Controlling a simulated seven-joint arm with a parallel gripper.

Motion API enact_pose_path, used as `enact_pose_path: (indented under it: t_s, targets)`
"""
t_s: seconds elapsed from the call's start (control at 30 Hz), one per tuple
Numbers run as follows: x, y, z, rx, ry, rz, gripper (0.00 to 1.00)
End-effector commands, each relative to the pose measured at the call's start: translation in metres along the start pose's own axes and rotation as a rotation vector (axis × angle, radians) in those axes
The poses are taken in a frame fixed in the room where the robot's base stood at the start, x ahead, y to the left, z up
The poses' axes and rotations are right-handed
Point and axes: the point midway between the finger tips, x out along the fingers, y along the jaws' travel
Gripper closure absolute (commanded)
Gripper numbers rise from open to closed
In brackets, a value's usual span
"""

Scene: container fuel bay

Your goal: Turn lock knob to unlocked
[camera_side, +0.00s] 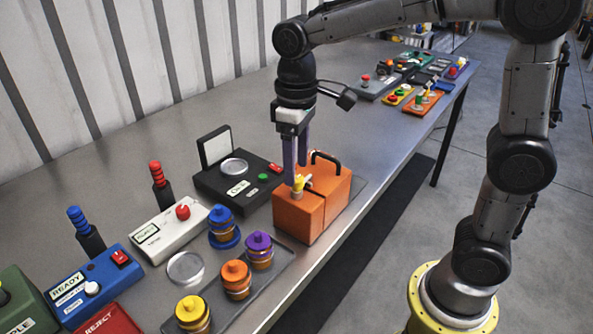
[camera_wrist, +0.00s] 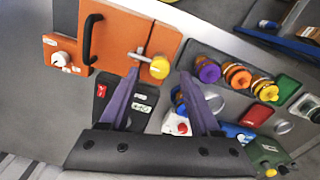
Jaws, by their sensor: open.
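An orange box (camera_side: 311,209) with a black handle (camera_side: 327,158) stands on the grey bench. It also shows in the wrist view (camera_wrist: 112,38). A yellow knob (camera_side: 298,182) with a short metal bar sits on the box. In the wrist view the yellow knob (camera_wrist: 159,67) lies between my fingertips, at the box edge. A white round knob (camera_wrist: 62,58) with small labels is on the box's other end in that view. My gripper (camera_side: 296,172) is open, pointing down at the yellow knob. I cannot tell whether the fingers are beside it or just above it.
A black device (camera_side: 236,184) with a raised lid stands left of the box. A tray (camera_side: 268,284) of colored capped jars is in front. A white panel with a red knob (camera_side: 182,211) and a blue READY panel (camera_side: 90,285) lie further left.

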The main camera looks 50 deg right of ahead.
Motion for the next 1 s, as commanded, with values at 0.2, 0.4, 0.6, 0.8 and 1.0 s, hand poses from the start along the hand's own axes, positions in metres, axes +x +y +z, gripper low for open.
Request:
enact_pose_path:
  t_s: [0.2,0.4,0.6,0.8,1.0]
  targets:
    - [0.021,0.0,0.0,0.0,-0.001,0.0,0.36]
    - [0.024,0.0,0.0,0.0,-0.001,0.0,0.36]
    - [0.024,0.0,0.0,0.0,0.0,0.0,0.47]
    - [0.023,0.0,0.0,0.0,0.0,0.0,0.83]
    - [0.023,0.0,0.0,0.0,0.001,0.0,1.0]
